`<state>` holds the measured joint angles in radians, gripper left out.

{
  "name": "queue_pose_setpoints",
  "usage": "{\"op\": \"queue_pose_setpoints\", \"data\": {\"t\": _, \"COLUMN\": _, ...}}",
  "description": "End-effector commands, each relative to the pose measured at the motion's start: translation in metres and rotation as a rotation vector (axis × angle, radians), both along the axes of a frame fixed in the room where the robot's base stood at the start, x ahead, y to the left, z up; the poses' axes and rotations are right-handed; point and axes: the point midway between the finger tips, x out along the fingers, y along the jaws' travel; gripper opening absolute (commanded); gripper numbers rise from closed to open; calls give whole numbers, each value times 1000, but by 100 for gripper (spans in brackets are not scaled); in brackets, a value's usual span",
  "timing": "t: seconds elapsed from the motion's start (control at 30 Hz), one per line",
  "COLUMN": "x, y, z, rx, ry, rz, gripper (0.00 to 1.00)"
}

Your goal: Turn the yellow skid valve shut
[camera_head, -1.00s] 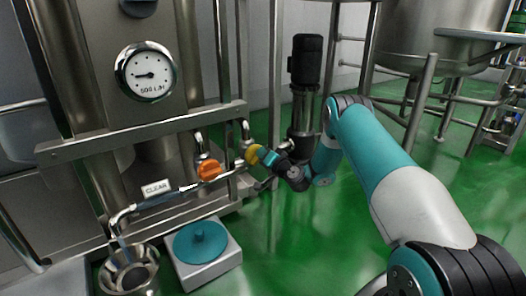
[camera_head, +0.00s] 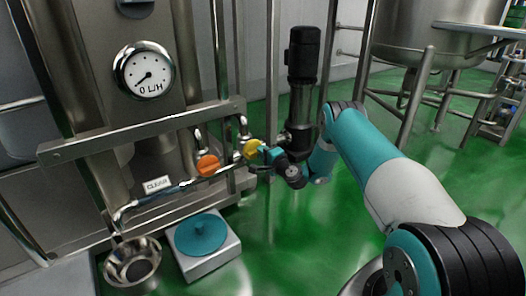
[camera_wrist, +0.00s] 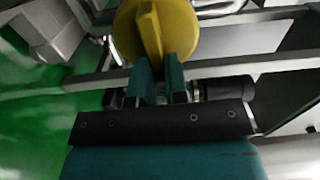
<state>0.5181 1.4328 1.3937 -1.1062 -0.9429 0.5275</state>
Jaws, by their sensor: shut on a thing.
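The yellow skid valve (camera_head: 250,149) is a round knob on the pipe at the right end of the skid's lower rail. In the wrist view the knob (camera_wrist: 172,30) shows a raised ridge across its face. My gripper (camera_head: 264,152) is at the knob from the right. In the wrist view its two teal fingers (camera_wrist: 160,75) stand on either side of the ridge's near end and grip it. The gauge (camera_head: 144,70) above reads 0 L/H, with its needle at lower left.
An orange knob (camera_head: 207,165) sits just left of the yellow one. A CLEAR label (camera_head: 157,184) hangs by the outlet pipe. Below are a steel bowl (camera_head: 131,262) and a white scale (camera_head: 212,262) with a teal lid-like disc (camera_head: 201,234). A pump (camera_head: 303,60) stands behind my gripper. Green floor is open at centre.

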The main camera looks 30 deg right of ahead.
Motion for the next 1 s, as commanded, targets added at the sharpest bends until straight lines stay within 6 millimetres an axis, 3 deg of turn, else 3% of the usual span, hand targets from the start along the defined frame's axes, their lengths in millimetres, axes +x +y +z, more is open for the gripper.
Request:
{"op": "queue_pose_setpoints", "data": {"t": 0.6, "x": -2, "y": -2, "z": -3, "rx": 47, "ry": 6, "rz": -4, "gripper": 0}}
{"op": "queue_pose_setpoints", "data": {"t": 0.63, "x": -2, "y": -2, "z": -3, "rx": 47, "ry": 6, "rz": -4, "gripper": 16}}
{"op": "queue_pose_setpoints", "data": {"t": 0.73, "x": -1, "y": -1, "z": -3, "rx": 46, "ry": 4, "rz": -4, "gripper": 39}}
{"op": "queue_pose_setpoints", "data": {"t": 1.0, "x": 0, "y": 0, "z": -2, "rx": 44, "ry": 3, "rz": -1, "gripper": 39}}
